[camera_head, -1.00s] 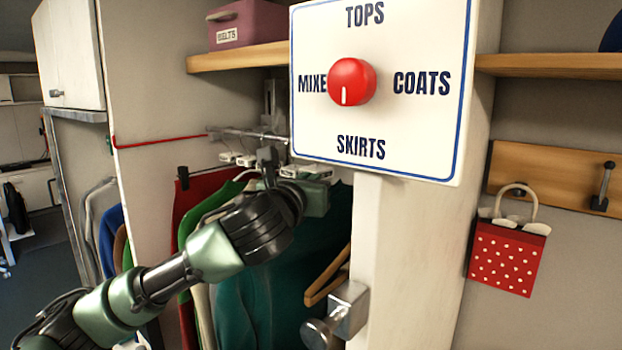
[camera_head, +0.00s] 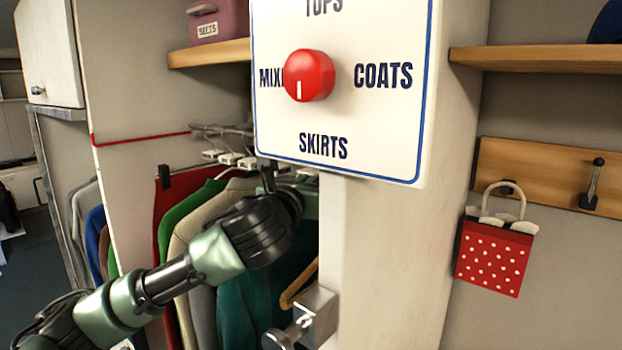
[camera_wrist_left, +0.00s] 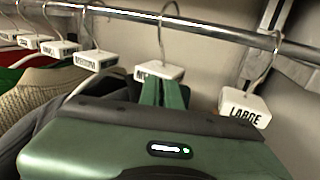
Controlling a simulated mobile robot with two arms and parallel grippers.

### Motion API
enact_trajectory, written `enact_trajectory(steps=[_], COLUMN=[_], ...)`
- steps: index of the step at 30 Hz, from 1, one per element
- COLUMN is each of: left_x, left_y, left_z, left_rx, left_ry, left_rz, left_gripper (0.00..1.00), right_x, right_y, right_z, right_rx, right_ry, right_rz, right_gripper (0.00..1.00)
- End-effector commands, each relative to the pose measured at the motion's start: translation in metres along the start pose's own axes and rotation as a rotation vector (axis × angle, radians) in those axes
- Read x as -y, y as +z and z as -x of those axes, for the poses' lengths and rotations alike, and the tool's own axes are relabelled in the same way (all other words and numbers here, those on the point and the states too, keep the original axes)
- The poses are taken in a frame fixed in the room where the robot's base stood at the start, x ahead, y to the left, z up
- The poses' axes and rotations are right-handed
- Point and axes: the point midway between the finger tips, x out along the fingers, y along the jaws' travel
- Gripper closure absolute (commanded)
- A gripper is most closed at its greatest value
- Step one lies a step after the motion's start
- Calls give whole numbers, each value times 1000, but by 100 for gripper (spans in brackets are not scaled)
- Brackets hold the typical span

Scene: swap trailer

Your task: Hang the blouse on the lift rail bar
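The lift rail bar (camera_wrist_left: 215,32) crosses the left wrist view, with several hooked hangers on it. In the head view its left part (camera_head: 222,131) shows and the sign hides the rest. My left gripper (camera_wrist_left: 163,92) has its green fingers close together at a white-tagged hanger (camera_wrist_left: 160,72), seemingly shut on it. That hanger's hook loops over the bar. In the head view the gripper's tip (camera_head: 300,192) is partly behind the sign. A teal garment (camera_head: 250,305), seemingly the blouse, hangs below it; its top is hidden. My right gripper is out of view.
A white sign with a red knob (camera_head: 309,76) stands on a pale post in front of the rail. A metal bracket (camera_head: 318,312) and part of a wooden hanger (camera_head: 298,287) are low beside it. A hanger tagged LARGE (camera_wrist_left: 245,106) hangs close at right.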

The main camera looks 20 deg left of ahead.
Motion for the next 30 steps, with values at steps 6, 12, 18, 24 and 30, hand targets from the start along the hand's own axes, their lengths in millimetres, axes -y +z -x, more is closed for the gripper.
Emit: enact_trajectory(steps=[6,12,18,24,30], left_x=[-1,-1,-1,-1,-1], left_y=[0,0,-1,-3,-4], left_z=[-2,-1,-1,4,35], left_rx=[2,2,1,0,5], left_ry=[1,1,1,0,-1], left_rz=[0,0,0,-1,-1], left_gripper=[100,71,71,71,71], right_x=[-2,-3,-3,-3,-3], right_y=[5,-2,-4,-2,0], right_z=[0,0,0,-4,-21], right_rx=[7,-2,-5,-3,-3], right_ry=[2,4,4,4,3], right_rz=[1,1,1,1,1], right_gripper=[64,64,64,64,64])
